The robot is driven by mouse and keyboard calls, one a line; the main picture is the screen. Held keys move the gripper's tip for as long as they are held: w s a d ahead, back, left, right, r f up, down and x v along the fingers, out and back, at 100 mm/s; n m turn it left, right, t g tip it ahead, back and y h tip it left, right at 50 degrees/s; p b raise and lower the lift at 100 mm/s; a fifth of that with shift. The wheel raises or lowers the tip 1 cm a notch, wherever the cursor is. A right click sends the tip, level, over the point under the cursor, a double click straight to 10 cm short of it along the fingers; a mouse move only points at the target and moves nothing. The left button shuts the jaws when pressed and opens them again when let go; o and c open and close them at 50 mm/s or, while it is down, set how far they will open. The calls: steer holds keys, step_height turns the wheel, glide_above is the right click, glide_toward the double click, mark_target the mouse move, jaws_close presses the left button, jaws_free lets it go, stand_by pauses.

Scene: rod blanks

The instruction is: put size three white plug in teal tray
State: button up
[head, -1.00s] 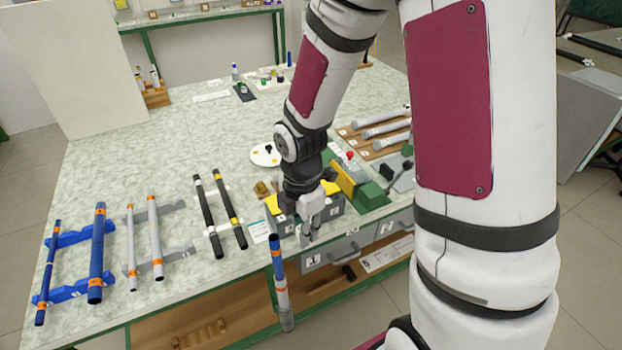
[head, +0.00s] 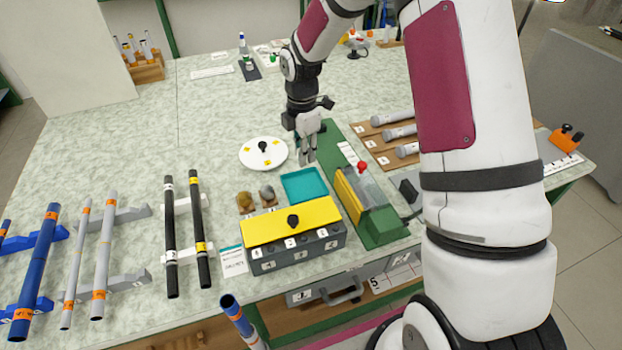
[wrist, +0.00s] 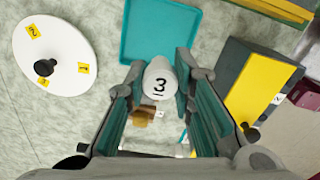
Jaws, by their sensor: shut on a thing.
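A white plug (wrist: 159,78) marked with a 3 is between the fingers of my gripper (wrist: 158,100) in the wrist view. The gripper is shut on it. In the head view my gripper (head: 308,158) hangs above the table, behind the teal tray; the plug is hard to make out there. The teal tray (head: 305,185) is flat, square and empty on the table. It also shows in the wrist view (wrist: 150,35), beyond the plug. The plug is apart from the tray.
A dark box with a yellow lid (head: 292,222) stands in front of the tray. A white disc (head: 263,152) with yellow labels lies left. A green-based machine (head: 370,205) stands right. Rods on stands (head: 185,235) lie further left. Two small knobs (head: 256,198) sit beside the tray.

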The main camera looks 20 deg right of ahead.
steer(key=f, duration=0.6)
steer(key=shift+w+d, duration=0.2)
steer(key=shift+w, duration=0.05)
steer(key=shift+f, duration=2)
steer(key=shift+f, duration=0.15)
steer(key=o, duration=0.8)
steer(key=shift+c, duration=0.2)
